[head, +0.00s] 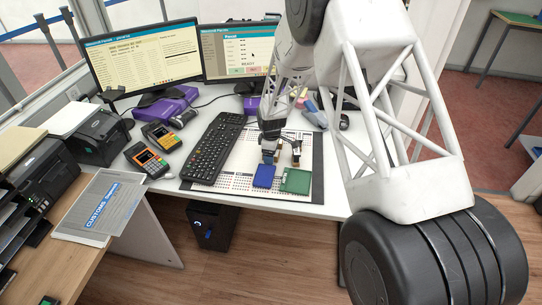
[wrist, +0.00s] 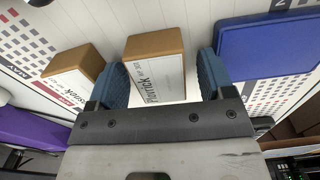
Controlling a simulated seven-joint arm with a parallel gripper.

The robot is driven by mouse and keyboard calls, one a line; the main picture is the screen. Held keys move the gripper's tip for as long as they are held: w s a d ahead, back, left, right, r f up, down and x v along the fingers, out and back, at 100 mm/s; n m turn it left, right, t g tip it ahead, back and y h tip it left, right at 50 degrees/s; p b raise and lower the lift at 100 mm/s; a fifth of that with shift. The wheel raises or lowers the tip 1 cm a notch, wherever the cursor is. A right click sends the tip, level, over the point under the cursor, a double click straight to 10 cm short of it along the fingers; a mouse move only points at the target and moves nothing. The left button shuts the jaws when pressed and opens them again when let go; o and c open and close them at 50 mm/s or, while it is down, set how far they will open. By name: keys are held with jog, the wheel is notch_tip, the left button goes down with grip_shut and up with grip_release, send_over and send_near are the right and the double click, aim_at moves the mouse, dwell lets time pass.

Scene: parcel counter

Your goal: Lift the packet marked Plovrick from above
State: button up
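The packet marked Plovrick (wrist: 160,82), a small box with a brown side and a white label, shows in the wrist view between the two blue-grey fingers of my gripper (wrist: 162,66). The fingers are apart. A gap shows between the packet and the right finger; the left finger looks close to it, and I cannot tell if they touch. In the head view my gripper (head: 281,157) points down over the white sheet on the desk. The packet cannot be made out clearly there, as the gripper covers that area.
A blue packet (head: 264,176) and a green packet (head: 296,181) lie in front of my gripper. Another brown box (wrist: 75,66) stands left of the fingers in the wrist view. A black keyboard (head: 213,148) lies to the left, with two card terminals (head: 146,160) beyond it.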

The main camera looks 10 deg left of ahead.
jog(key=c, duration=0.9)
jog(key=shift+c, duration=0.2)
jog(key=shift+r, duration=0.7)
notch_tip(320, 180, up, 2)
jog(key=shift+r, duration=0.1)
jog(key=s+d, duration=0.2)
jog(key=s, duration=0.3)
jog(key=s+d+r, duration=0.1)
jog(key=s+d, duration=0.1)
jog(key=s, duration=0.2)
jog(key=s+d, duration=0.2)
jog(key=s, duration=0.3)
jog(key=shift+s+d+r, duration=0.1)
jog(key=shift+s+r, duration=0.1)
jog(key=shift+s, duration=0.15)
